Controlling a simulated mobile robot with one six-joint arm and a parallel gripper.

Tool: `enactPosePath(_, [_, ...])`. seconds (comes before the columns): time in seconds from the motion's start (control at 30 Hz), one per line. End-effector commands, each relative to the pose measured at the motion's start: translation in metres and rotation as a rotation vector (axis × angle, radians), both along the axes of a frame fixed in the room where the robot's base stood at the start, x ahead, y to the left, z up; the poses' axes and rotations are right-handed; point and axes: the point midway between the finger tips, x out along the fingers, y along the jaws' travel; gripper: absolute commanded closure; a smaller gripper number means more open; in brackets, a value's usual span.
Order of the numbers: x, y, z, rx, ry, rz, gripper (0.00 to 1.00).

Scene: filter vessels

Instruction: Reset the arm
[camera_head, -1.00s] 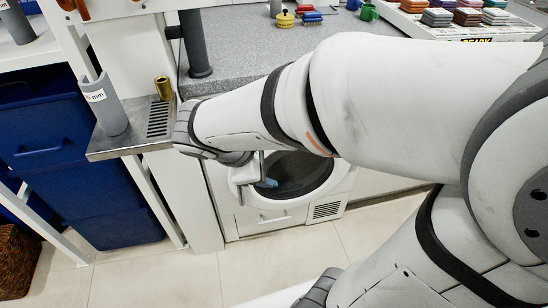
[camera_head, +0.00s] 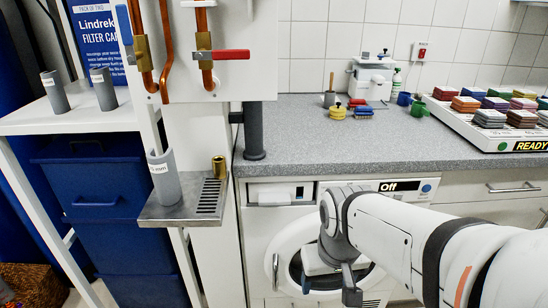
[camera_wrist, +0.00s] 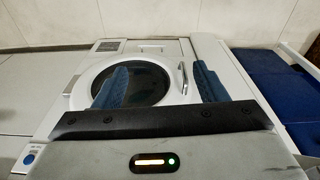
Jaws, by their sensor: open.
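My arm reaches in from the right in the head view. My gripper (camera_head: 330,285) hangs in front of the round door of a white washing machine (camera_head: 268,222), whose panel reads "Off". In the wrist view the two blue fingers of my gripper (camera_wrist: 158,84) stand wide apart with nothing between them. The machine's door (camera_wrist: 135,80) lies beyond them and looks shut. In the head view the fingertips are partly hidden by the wrist.
Two grey vessels stand on a white shelf (camera_head: 30,122) at left. The grey counter (camera_head: 300,140) has a clear middle; a tray of coloured stacks (camera_head: 470,130) stands at right.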

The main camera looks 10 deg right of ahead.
Motion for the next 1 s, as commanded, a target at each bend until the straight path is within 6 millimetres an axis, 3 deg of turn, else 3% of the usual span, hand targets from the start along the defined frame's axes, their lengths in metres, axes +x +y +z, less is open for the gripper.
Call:
enactPosePath(0.17, [0.005,0.0,0.048,0.002,-0.031,0.003,0.34])
enactPosePath(0.4, [0.014,0.001,0.137,0.006,-0.101,0.006,0.34])
enactPosePath(0.6, [0.011,0.001,0.198,0.006,-0.126,0.005,0.34])
enactPosePath(0.7, [0.005,0.0,0.208,0.003,-0.113,0.003,0.34])
enactPosePath(1.0, [-0.002,-0.001,0.202,0.0,-0.092,0.0,0.34])
